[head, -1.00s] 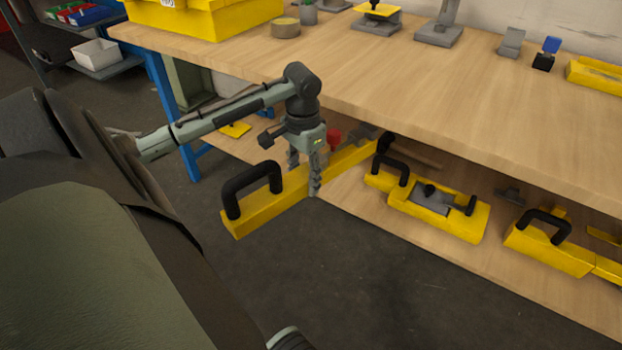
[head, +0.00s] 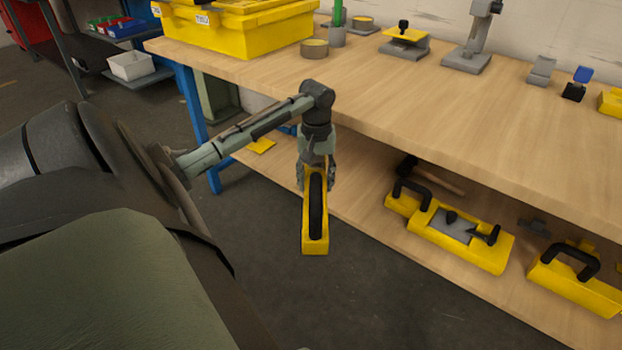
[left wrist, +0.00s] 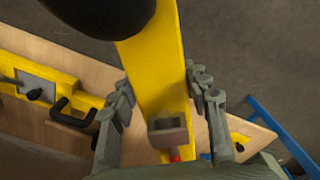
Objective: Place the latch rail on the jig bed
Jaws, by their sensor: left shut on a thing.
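The latch rail (head: 315,248) is a long yellow bar with a black handle. My left gripper (head: 317,180) is shut on it and holds it in the air, off the front of the bench. In the head view the rail points end-on toward me, so most of its length is hidden. In the left wrist view the rail (left wrist: 158,68) runs between the two fingers, with a grey block and a red bit on it. A yellow fixture with a grey plate (head: 455,232) lies on the lower shelf; I cannot tell if it is the jig bed. My right gripper is out of view.
The wooden bench top (head: 430,90) is clear in the middle. Another yellow handled block (head: 575,285) and a hammer (head: 435,178) are on the lower shelf (head: 380,235).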

